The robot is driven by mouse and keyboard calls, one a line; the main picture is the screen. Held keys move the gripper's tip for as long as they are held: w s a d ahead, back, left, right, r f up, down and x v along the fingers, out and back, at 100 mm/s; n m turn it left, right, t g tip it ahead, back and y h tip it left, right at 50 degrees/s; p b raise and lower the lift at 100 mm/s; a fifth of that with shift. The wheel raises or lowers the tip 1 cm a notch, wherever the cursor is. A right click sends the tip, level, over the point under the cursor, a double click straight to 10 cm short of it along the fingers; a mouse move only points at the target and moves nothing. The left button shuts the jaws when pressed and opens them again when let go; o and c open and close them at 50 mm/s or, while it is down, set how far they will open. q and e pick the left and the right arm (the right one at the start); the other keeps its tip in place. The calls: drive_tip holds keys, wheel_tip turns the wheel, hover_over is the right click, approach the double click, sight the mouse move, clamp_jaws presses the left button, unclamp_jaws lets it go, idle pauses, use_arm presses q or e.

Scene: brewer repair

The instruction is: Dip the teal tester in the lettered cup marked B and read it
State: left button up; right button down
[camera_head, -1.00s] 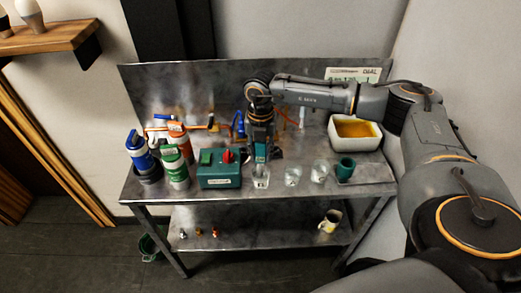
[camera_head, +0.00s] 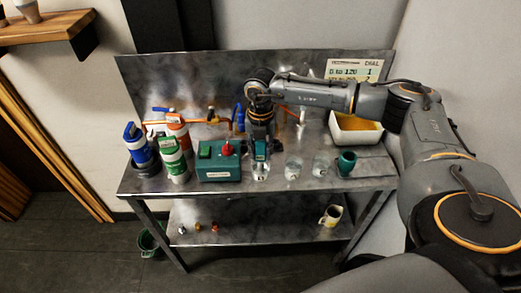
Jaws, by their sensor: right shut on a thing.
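My right gripper (camera_head: 260,143) points down over the bench and is shut on the teal tester (camera_head: 261,152). The tester hangs upright, its lower end at a clear glass cup (camera_head: 261,173); I cannot tell whether the tip is inside it. Two more clear cups stand to the right, a middle one (camera_head: 293,170) and a right one (camera_head: 320,166). The cups' letters are too small to read, so I cannot tell which is B. The tester's reading cannot be seen. My left gripper is not in view.
A green box with a red knob (camera_head: 219,167) stands close left of the gripper, with several coloured bottles (camera_head: 173,160) beyond. A teal cup (camera_head: 346,163) and a white tub of amber liquid (camera_head: 355,129) are at right. A sign (camera_head: 358,70) hangs behind.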

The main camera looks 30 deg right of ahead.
drive_tip(key=shift+r, duration=0.15)
drive_tip(key=shift+r+p, duration=2.7)
drive_tip(key=shift+r, duration=1.4)
